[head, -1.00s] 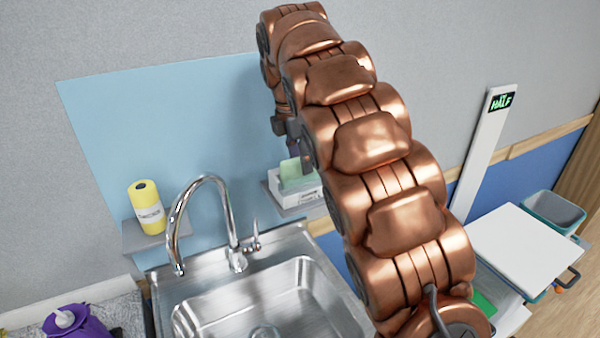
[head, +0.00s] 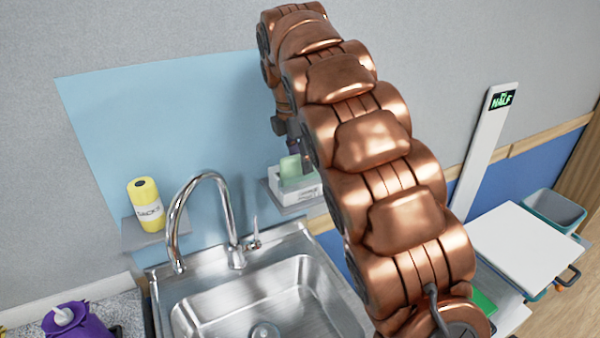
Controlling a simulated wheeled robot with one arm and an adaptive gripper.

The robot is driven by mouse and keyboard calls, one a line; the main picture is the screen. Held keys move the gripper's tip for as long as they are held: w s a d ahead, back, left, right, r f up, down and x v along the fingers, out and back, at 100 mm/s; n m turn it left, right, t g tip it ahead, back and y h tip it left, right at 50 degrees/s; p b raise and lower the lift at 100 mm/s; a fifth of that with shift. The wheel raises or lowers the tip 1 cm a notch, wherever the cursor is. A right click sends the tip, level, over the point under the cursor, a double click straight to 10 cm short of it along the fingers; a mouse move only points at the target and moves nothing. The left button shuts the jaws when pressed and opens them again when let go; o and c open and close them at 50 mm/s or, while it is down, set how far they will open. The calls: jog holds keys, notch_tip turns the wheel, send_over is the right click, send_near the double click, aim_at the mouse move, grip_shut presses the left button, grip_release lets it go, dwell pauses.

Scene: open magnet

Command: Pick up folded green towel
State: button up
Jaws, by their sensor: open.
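A pale green folded piece (head: 290,168) stands in a small white box (head: 300,194) on the wall shelf right of the faucet; it looks like the folded green towel. Its right side is partly cut off by my arm. My gripper (head: 292,147) is open, pointing down at the top of this green piece. Much of the gripper is hidden behind my copper arm, so I cannot tell whether it touches the piece. A brighter green flat item (head: 484,302) shows partly at lower right, beside my arm.
A steel sink (head: 260,300) with a tall curved faucet (head: 228,225) lies below the shelf. A yellow canister (head: 146,205) stands on a left shelf. A purple item (head: 72,322) is at lower left. A white-topped cart (head: 525,245) and teal bin (head: 555,212) are at right.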

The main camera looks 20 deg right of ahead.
jog(key=c, duration=0.8)
jog(key=shift+r, duration=0.1)
jog(key=shift+c, duration=0.2)
